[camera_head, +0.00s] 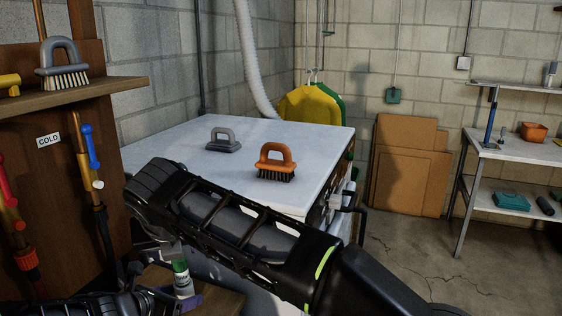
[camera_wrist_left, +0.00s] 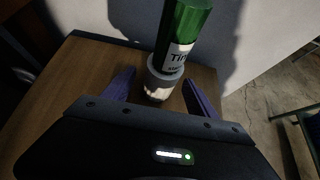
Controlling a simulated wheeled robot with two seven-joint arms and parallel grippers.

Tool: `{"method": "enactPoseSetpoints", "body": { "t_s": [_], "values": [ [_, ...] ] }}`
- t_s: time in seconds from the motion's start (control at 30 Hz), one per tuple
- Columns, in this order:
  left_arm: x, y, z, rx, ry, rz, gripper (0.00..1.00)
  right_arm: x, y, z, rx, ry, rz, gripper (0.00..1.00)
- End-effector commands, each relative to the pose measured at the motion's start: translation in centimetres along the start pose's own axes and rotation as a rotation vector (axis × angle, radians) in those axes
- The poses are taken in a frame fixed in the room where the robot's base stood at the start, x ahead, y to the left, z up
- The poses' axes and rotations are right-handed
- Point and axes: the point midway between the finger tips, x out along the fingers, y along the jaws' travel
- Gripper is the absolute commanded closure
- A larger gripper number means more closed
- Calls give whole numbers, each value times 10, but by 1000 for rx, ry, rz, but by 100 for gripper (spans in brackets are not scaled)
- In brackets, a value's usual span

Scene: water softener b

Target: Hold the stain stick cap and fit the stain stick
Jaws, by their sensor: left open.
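The stain stick, a green cylinder with a white label (camera_head: 181,269), stands upright at the lower left of the head view. In the left wrist view its green part (camera_wrist_left: 184,24) runs out of the top of the frame. Below the label is a pale grey and white lower part (camera_wrist_left: 160,85), perhaps the cap; I cannot tell whether the two are fully joined. My left gripper (camera_wrist_left: 158,93) is open, its purple fingers on either side of this lower part with gaps showing. My right arm crosses the head view above; its fingertips are hidden.
The stick is over a small brown wooden table (camera_wrist_left: 62,85). Behind it a white-topped appliance (camera_head: 165,137) bears a grey brush (camera_head: 223,146) and an orange brush (camera_head: 273,163). A wooden board with pipes (camera_head: 85,155) stands at the left. Bare floor lies right.

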Motion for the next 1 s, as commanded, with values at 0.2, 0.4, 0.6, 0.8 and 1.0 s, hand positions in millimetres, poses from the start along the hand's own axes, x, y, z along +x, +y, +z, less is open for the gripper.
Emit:
{"method": "enactPoseSetpoints", "body": {
  "t_s": [0.2,0.4,0.6,0.8,1.0],
  "values": [
    [-2,0,1,1,-1,1,33,0,0,0,0,0,0,45],
    [-19,1,2,3,-3,3,33,0,0,0,0,0,0,45],
    [-57,1,2,4,-4,4,33,0,0,0,0,0,0,45],
    [-96,1,1,1,-2,4,33,0,0,0,0,0,0,45],
    [-118,0,0,0,-1,0,33,0,0,0,0,0,0,45]
  ]
}}
